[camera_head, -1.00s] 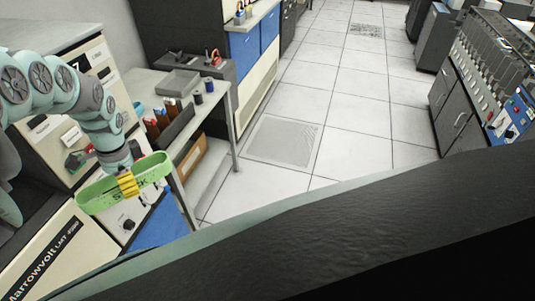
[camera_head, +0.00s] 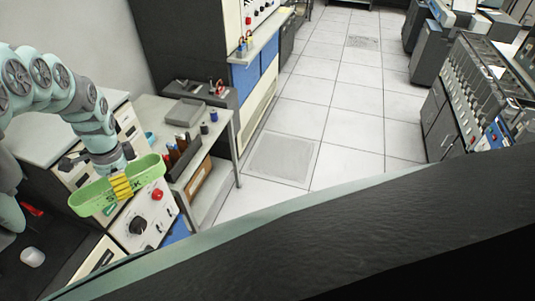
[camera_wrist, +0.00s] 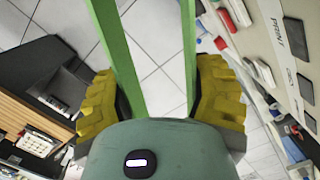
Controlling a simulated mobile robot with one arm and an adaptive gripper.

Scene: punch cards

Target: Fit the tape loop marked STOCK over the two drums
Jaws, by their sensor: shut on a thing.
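The green tape loop (camera_head: 90,199) hangs in the air at the left of the head view, with dark lettering on its side partly covered by the fingers. My gripper (camera_head: 121,186), with yellow ribbed fingers, is shut on the loop. In the wrist view two green stretches of the loop (camera_wrist: 119,50) run away between the yellow fingers (camera_wrist: 218,103). The loop is apart from the panel below it. I cannot make out the two drums in either view.
A cream panel with a black knob (camera_head: 137,226) and a red knob (camera_head: 157,194) is just below the loop. A grey table (camera_head: 222,128) holds a tray (camera_head: 184,112) and spools. A black surface (camera_head: 50,255) carries a white round thing (camera_head: 32,257). The tiled floor is clear.

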